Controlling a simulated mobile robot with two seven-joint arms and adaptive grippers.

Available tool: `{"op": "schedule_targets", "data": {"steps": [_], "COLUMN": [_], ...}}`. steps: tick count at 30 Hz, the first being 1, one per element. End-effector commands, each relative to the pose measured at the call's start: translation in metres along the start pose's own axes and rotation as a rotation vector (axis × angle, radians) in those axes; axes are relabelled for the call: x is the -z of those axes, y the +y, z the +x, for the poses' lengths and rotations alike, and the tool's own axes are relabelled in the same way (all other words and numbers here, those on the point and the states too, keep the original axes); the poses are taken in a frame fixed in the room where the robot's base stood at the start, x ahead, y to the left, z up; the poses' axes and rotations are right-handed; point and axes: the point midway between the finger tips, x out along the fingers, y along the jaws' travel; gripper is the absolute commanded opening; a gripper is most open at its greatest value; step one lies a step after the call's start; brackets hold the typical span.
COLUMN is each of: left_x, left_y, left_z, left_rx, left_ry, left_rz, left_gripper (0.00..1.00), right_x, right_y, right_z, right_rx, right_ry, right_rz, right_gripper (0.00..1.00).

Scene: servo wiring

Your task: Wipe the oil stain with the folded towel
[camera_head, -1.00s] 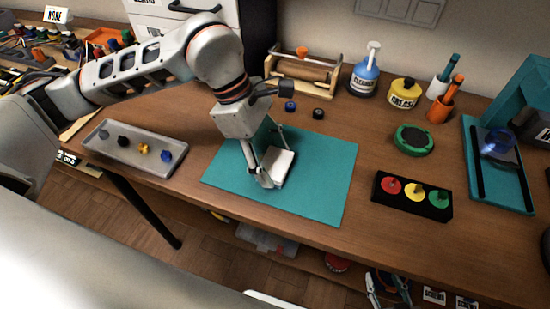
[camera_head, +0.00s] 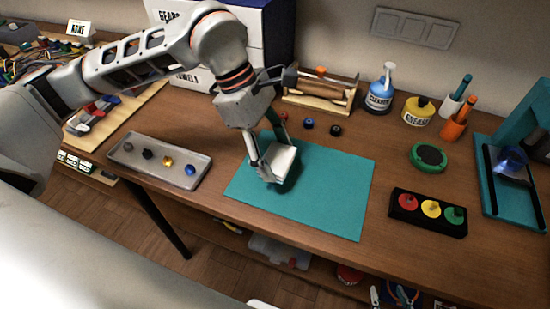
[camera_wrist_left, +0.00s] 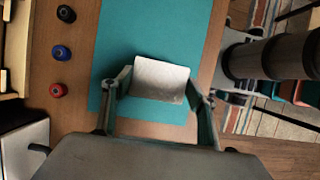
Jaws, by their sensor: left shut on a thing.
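My left gripper (camera_head: 267,162) is shut on the white folded towel (camera_head: 286,164) over the teal mat (camera_head: 330,205). In the left wrist view the towel (camera_wrist_left: 160,79) sits between the two fingers (camera_wrist_left: 158,92), with the mat (camera_wrist_left: 165,30) beneath and beyond it. I cannot tell whether the towel touches the mat. No oil stain shows on the visible part of the mat; the arm and towel hide some of it. My right gripper is not in view.
A grey tray (camera_head: 125,149) with small parts lies left of the mat. A button box (camera_head: 428,212) and green round dish (camera_head: 428,157) lie to the right. A cleaner bottle (camera_head: 380,92), grease pot (camera_head: 418,111) and wooden roll holder (camera_head: 320,92) stand behind.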

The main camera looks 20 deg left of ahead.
Motion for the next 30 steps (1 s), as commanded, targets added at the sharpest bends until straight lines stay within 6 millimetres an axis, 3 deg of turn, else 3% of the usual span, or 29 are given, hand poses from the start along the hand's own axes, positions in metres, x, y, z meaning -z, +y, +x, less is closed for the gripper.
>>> {"op": "schedule_targets", "data": {"steps": [9,30], "left_x": [-0.009,-0.009], "left_y": [0.0,-0.001], "left_z": [-0.028,-0.029], "left_rx": [-0.005,-0.003], "left_ry": [0.0,0.0], "left_rz": [-0.005,-0.006], "left_gripper": [0.35,0.35], "right_x": [0.011,0.019], "right_y": [-0.004,-0.001], "right_z": [-0.009,-0.008], "right_rx": [0.007,0.001], "right_ry": [0.001,0.013], "right_rz": [0.009,0.011], "right_gripper": [0.4,0.4]}}
